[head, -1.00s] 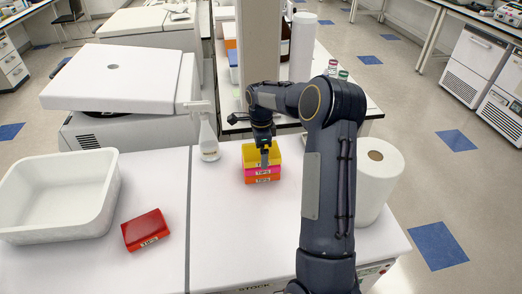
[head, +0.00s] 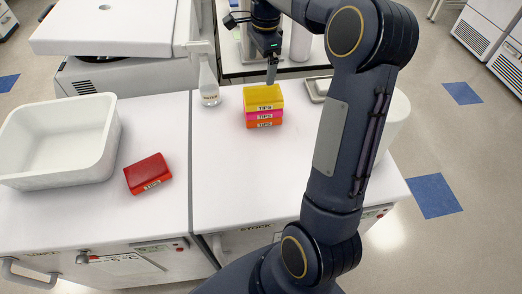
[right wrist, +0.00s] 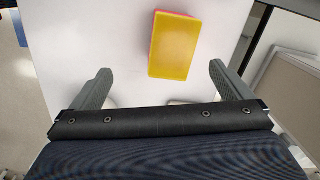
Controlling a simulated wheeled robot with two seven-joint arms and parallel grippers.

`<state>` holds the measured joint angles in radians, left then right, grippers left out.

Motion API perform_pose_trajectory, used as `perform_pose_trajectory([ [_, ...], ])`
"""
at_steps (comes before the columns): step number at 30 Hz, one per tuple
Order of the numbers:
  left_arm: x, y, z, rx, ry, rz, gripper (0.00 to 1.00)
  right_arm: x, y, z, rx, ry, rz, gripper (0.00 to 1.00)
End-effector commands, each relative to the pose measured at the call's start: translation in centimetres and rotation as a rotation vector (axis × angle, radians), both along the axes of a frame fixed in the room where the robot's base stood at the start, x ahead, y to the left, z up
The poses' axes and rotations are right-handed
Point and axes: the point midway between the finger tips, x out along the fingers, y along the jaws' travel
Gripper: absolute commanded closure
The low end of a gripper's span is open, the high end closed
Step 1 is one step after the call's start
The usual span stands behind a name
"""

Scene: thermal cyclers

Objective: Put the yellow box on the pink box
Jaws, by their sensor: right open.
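The yellow box (head: 263,97) sits on the pink box (head: 264,115), which rests on an orange box (head: 264,123) on the white bench top. The three form an upright stack with their labels facing front. My right gripper (head: 272,72) is above and behind the stack, apart from it. In the right wrist view, the gripper (right wrist: 161,85) is open and empty, with the yellow box (right wrist: 174,46) beyond the fingertips. The boxes below are mostly hidden there. My left gripper is not in view.
A red box (head: 148,173) lies on the bench at left, beside a white tub (head: 58,142). A spray bottle (head: 209,84) stands left of the stack. A paper roll (head: 397,122) stands partly behind my right arm. The bench in front of the stack is clear.

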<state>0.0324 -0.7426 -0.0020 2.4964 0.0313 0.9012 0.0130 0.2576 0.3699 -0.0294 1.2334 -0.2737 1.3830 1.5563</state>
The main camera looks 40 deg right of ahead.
Motion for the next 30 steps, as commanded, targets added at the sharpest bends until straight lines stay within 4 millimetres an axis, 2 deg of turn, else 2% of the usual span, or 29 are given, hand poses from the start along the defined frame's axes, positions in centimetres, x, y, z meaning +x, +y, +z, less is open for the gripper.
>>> perform_pose_trajectory([
  [1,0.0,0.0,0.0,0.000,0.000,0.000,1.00,-2.0,1.6,1.6,0.008,-0.047,0.118,0.01],
  [3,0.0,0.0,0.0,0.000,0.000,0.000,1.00,-5.0,4.1,2.8,0.013,-0.119,0.324,0.01],
  [7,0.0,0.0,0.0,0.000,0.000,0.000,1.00,-11.2,9.1,3.7,-0.009,-0.269,0.716,0.01],
  [12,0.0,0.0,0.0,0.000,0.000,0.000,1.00,-19.1,15.2,1.7,-0.095,-0.457,1.173,0.01],
  [15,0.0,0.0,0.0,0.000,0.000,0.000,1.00,-22.5,17.7,-0.2,-0.157,-0.541,1.372,0.01],
  [18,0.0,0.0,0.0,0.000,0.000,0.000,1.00,-24.5,19.4,-1.8,-0.208,-0.595,1.503,0.01],
  [21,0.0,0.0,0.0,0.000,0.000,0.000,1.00,-25.6,20.2,-2.8,-0.239,-0.621,1.574,0.01],
  [30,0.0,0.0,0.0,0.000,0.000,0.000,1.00,-25.8,20.5,-3.1,-0.247,-0.628,1.597,0.01],
])
